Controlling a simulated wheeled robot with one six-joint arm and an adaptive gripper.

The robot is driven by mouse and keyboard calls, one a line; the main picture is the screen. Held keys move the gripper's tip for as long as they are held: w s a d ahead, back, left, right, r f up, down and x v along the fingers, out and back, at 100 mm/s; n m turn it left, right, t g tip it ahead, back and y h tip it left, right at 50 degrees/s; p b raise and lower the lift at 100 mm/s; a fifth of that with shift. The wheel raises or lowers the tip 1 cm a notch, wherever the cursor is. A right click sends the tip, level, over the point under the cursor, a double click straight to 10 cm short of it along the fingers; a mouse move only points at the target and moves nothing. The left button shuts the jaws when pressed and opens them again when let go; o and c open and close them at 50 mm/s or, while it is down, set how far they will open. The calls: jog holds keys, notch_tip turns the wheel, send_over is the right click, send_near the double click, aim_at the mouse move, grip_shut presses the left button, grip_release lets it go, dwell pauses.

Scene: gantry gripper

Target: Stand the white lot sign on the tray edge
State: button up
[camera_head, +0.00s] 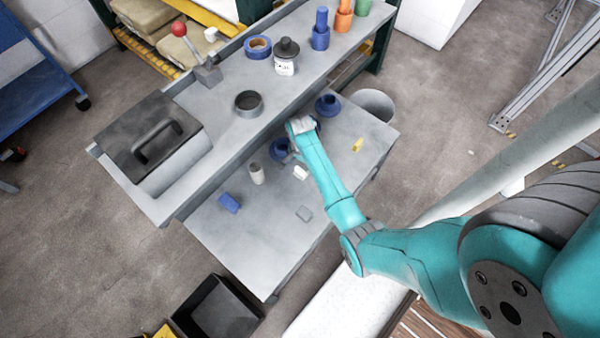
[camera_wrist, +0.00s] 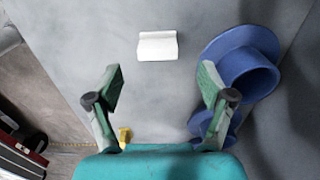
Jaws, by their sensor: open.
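The white lot sign (camera_wrist: 157,46) is a small white folded-looking piece on the grey table surface, ahead of the fingertips and roughly centred between them in the wrist view. In the head view the sign (camera_head: 301,172) sits on the lower grey table, just left of my arm. My gripper (camera_wrist: 160,76) is open, with nothing between its green fingers and apart from the sign. In the head view the fingers are mostly hidden by my wrist. I cannot tell for certain which surface is the tray.
A blue flanged part (camera_wrist: 250,75) lies close by my right finger. The higher bench (camera_head: 215,120) stands behind.

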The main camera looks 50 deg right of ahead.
aim_at(301, 170)
jog(key=shift+s+f, duration=0.1)
jog(key=shift+f, duration=3.1)
jog(key=shift+c, duration=0.2)
jog(key=c, duration=1)
jog(key=shift+o, duration=0.2)
notch_tip(301, 170, up, 10)
jog(key=w+a+r+n, duration=0.2)
jog(key=a+r+n, duration=0.1)
jog(key=a+n, duration=0.5)
jog(key=w+a+r+n, duration=0.3)
jog(key=a+n, duration=0.6)
jog(key=a, duration=0.4)
jog(key=shift+a+n, duration=0.3)
